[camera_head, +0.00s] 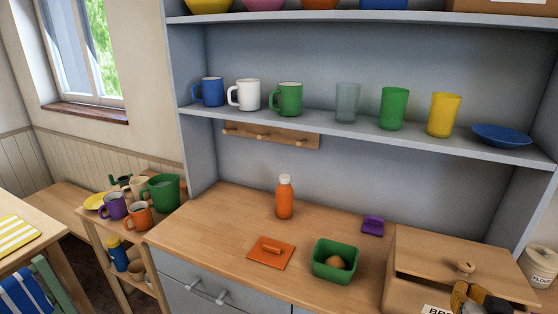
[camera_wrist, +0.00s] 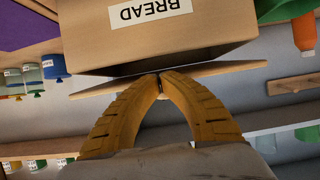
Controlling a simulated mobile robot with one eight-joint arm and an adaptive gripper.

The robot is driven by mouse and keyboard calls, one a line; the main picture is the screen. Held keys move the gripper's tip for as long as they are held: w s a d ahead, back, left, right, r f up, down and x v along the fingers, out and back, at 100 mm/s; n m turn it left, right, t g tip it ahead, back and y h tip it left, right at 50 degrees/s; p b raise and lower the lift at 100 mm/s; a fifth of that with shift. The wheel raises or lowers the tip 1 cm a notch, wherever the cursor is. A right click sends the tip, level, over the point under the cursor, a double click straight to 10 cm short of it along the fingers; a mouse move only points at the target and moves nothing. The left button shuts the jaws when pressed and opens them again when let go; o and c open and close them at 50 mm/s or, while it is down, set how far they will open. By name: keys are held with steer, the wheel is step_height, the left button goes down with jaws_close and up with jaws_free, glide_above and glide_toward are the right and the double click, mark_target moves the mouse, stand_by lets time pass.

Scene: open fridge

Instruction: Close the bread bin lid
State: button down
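The wooden bread bin (camera_head: 406,291) stands at the right end of the counter. Its lid (camera_head: 425,250) is slightly ajar, with a dark gap under the front edge. A round knob (camera_head: 465,266) sits on the lid. In the wrist view, upside down, the bin's front (camera_wrist: 220,30) carries a BREAD label, and the lid (camera_wrist: 215,70) is a tilted strip. My gripper (camera_head: 459,288) is just in front of the knob at the lid's front edge. In the wrist view its yellow fingertips (camera_wrist: 161,74) come together against the lid's edge; exact contact is unclear.
A green container (camera_head: 322,265) with a brown item, a purple object (camera_head: 373,224), an orange board (camera_head: 271,253) and an orange bottle (camera_head: 285,198) are left of the bin. A flour canister (camera_head: 541,264) stands right. A shelf (camera_head: 300,122) with mugs and glasses hangs above.

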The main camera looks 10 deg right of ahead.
steer(key=shift+f+b, duration=0.3)
steer(key=shift+f, duration=0.25)
steer(key=shift+s, duration=0.1)
steer(key=shift+r, duration=0.15)
step_height(320, 180, up, 18)
steer(key=g+y+p, duration=0.5)
steer(key=g+p, duration=0.4)
steer(key=p, duration=1.4)
glide_above(468, 260)
steer(key=s+a, duration=0.1)
steer(key=s, duration=0.1)
steer(key=b+x, duration=0.1)
steer(key=x, duration=0.3)
steer(key=b+x, duration=0.1)
steer(key=x, duration=0.3)
steer(key=s+a+b+x, duration=0.1)
steer(key=x, duration=0.4)
steer(key=shift+a+f+b, duration=0.1)
steer(key=shift+f+b, duration=0.2)
steer(key=shift+f, duration=0.25)
